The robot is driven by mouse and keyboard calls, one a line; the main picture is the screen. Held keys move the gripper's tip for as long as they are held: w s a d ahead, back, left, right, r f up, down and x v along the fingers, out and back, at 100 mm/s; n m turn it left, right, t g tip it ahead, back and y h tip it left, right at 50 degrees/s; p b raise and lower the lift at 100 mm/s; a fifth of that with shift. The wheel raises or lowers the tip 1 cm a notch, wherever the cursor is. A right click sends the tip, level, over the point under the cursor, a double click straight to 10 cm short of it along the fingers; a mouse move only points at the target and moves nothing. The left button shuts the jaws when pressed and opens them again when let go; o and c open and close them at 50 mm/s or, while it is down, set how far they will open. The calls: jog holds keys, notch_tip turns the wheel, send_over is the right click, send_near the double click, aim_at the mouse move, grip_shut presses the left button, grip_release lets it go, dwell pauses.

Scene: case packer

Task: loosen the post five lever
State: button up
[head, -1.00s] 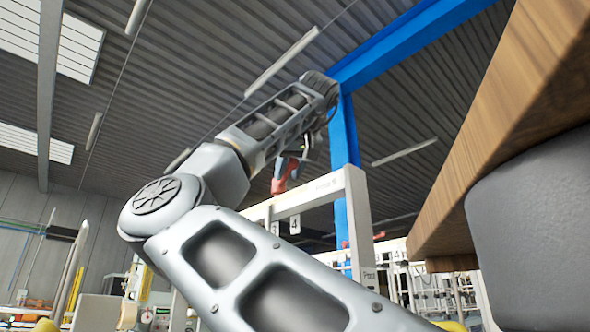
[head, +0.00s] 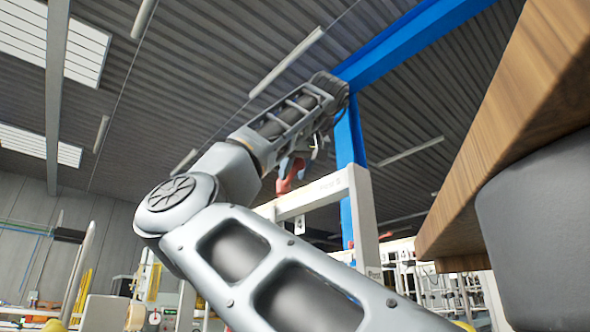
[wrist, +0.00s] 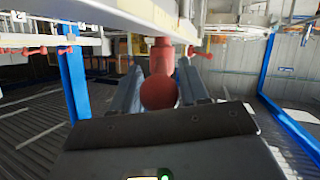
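A red lever with a round knob (wrist: 160,93) hangs from the underside of a pale beam (wrist: 125,17) in the wrist view. My gripper (wrist: 160,75) has one finger on each side of the lever. The fingers look spread, with narrow gaps beside the red stem; whether either touches the knob is hard to tell. In the head view the red lever (head: 290,176) shows below my forearm, by the pale frame (head: 362,215). The lettering on that frame is too blurred to read surely. My gripper is mostly hidden there.
A wooden slab edge (head: 500,150) and a dark rounded block (head: 540,225) stand close on the right in the head view. A blue post (wrist: 74,82) stands left in the wrist view, with more small red levers (wrist: 66,51) on a rail nearby.

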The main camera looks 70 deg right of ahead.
jog(key=v, duration=0.7)
jog(key=shift+s+a, duration=0.2)
jog(key=shift+a, duration=0.15)
